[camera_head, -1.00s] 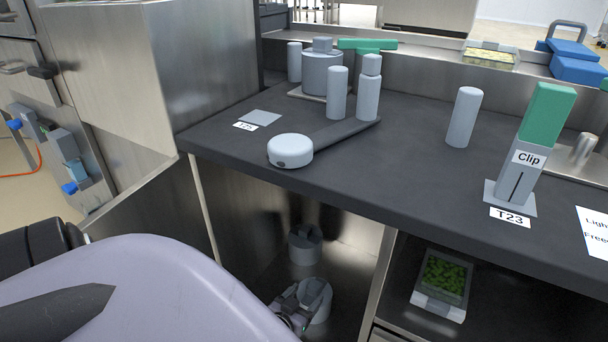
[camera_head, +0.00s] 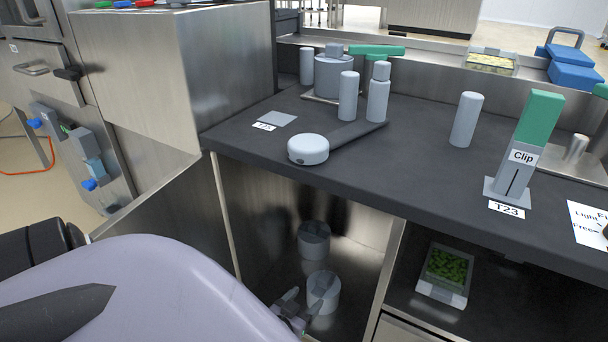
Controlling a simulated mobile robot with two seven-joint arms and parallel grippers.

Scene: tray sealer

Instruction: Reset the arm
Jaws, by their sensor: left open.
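My left gripper (camera_head: 292,308) shows small at the bottom middle, past the edge of my pale lilac arm link, low in front of the dark space under the counter. It is open, and I see nothing held in it. A grey cylinder (camera_head: 323,287) is right beside it in the picture; whether they touch I cannot tell. Another grey cylinder shape (camera_head: 314,239) shows just above that one, against the shiny steel. My right gripper is not in view.
The dark counter (camera_head: 420,165) carries a round white puck (camera_head: 308,150), several grey cylinders and a green-topped Clip holder (camera_head: 528,140). A tray of green pieces (camera_head: 444,275) sits on the shelf below. A steel cabinet (camera_head: 170,75) stands at the left.

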